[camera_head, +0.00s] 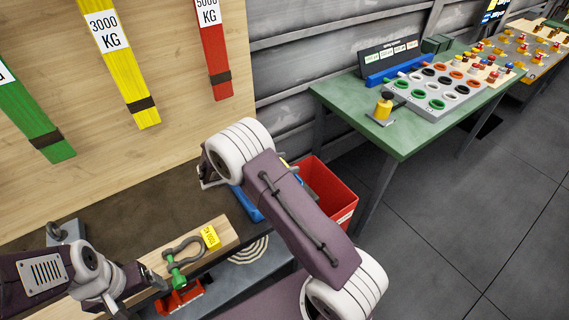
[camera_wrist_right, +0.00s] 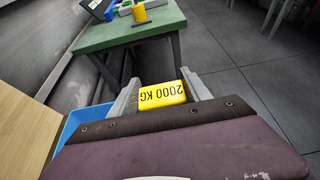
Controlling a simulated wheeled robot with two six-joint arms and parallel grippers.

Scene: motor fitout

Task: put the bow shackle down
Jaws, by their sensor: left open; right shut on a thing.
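My right gripper (camera_wrist_right: 162,88) is shut on a yellow 2000 KG tag (camera_wrist_right: 162,94) in the right wrist view. Anything attached below that tag is hidden, so I cannot see a shackle in the grip. In the head view, my right arm covers most of the right gripper.
A blue tray (camera_wrist_right: 70,134) lies below the right gripper, with a red bin (camera_head: 336,192) beside it. A green table (camera_head: 395,142) with coloured rings stands at the back. Green, yellow (camera_head: 130,80) and red slings hang on the wooden wall. Open floor lies at right.

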